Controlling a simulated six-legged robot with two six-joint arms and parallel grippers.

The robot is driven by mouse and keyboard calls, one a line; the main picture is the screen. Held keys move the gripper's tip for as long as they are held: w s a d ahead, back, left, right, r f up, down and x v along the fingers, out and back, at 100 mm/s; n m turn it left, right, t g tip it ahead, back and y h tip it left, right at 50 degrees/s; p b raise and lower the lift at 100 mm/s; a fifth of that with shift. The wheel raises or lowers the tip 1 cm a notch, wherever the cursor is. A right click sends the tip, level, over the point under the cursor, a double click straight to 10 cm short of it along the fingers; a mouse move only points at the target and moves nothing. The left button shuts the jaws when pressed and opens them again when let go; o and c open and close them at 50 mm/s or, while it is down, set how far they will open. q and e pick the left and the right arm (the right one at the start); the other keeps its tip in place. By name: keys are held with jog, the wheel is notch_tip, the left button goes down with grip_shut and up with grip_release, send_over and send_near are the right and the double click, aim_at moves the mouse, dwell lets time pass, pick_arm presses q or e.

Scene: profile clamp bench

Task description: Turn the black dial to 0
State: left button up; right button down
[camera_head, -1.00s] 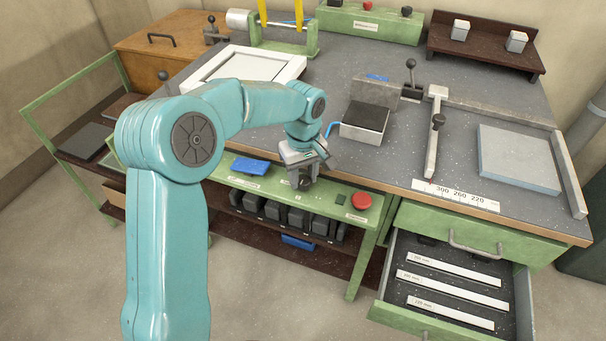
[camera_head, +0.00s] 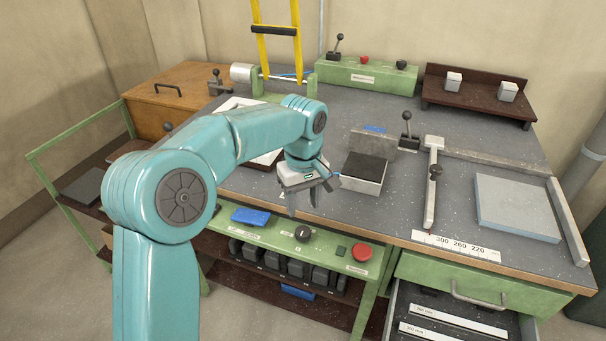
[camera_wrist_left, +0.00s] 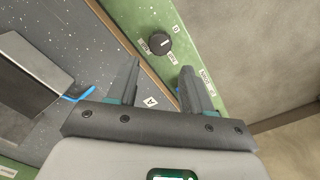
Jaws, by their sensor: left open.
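The black dial (camera_head: 303,233) sits on the green front panel (camera_head: 330,252) below the bench top, left of a red button. In the left wrist view the dial (camera_wrist_left: 157,43) shows a small white mark on its face and small white labels around it. One label seems to read 0, but I cannot tell for certain where the mark points. My left gripper (camera_head: 303,202) is open and empty, apart from the dial and above it. In the left wrist view the dial lies beyond the gap between the fingertips (camera_wrist_left: 160,72). My right gripper is not in view.
The red button (camera_head: 361,253) is close to the dial's right, and a blue item (camera_head: 251,217) is to its left. An open drawer (camera_head: 455,325) juts out at the lower right.

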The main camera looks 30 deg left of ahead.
pick_arm(q)
notch_tip(320, 180, up, 8)
jog(key=p, duration=0.1)
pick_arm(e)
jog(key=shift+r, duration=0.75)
pick_arm(q)
jog(key=shift+s+f, duration=0.1)
jog(key=shift+f, duration=0.05)
